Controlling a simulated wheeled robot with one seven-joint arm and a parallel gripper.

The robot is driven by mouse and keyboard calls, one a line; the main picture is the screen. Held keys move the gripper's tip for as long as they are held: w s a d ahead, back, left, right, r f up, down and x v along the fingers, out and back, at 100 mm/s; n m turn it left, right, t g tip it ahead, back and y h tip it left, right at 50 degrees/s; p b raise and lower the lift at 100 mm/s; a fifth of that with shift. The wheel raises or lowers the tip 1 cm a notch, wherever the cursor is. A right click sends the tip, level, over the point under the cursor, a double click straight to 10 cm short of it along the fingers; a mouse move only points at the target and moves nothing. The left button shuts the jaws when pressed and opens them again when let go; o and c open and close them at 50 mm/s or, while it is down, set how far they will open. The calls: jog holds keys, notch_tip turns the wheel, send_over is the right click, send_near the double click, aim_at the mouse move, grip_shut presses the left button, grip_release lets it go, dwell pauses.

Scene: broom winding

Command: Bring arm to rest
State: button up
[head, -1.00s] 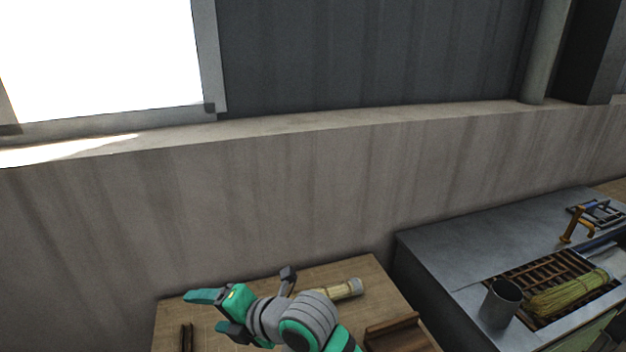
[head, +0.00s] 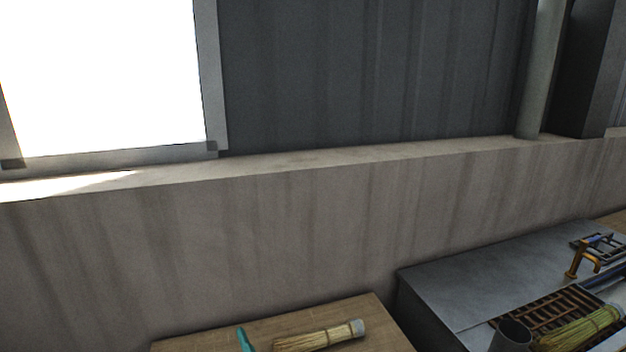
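Only a small teal piece of my gripper (head: 245,341) shows, at the bottom edge of the head view. It stands in front of the wooden table (head: 285,319), just left of a short straw bundle (head: 320,337). The rest of my gripper and arm is out of the frame. I cannot tell whether the fingers are apart or hold anything.
A grey metal bench (head: 470,275) stands at the right. On it are a dark cup (head: 511,338), a rusty grate (head: 532,311), a straw bundle (head: 580,333) and an orange clamp (head: 583,258). A concrete wall (head: 250,245) rises behind both.

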jog(key=s+d+f+m+h, duration=0.4)
jog(key=s+d+f+m, duration=0.1)
jog(key=s+f, duration=0.25)
jog(key=s+d+f+m+h, duration=0.4)
jog(key=s+f+m, duration=0.25)
jog(key=f, duration=0.25)
jog(key=s+d+f+g, duration=0.1)
jog(key=s+d, duration=0.3)
jog(key=s, duration=0.6)
jog(key=s+d+f+g+h, duration=0.1)
jog(key=s+d, duration=0.3)
jog(key=s, duration=0.6)
jog(key=shift+s+d+f+h, duration=0.3)
jog(key=shift+s+d+f, duration=0.1)
jog(key=shift+f, duration=0.5)
